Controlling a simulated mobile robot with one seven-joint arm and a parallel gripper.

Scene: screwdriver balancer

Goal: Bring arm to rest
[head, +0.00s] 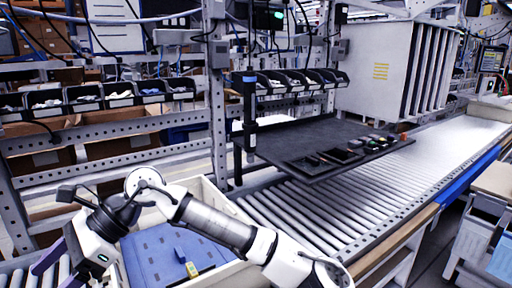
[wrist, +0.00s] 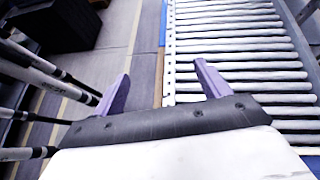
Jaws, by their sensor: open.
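My arm (head: 215,218) reaches across the lower left of the head view, over a cream crate. A screwdriver balancer with a blue top (head: 249,100) hangs upright beside the post, above the left end of the black work mat.
The cream crate (head: 212,196) holds a blue case (head: 165,262) under my arm. The black mat (head: 290,142) with small tools lies over the roller conveyor (head: 330,208). A metal post (head: 217,90) and bin racks stand behind. Rollers (wrist: 235,60) and open floor (wrist: 135,50) show under the gripper.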

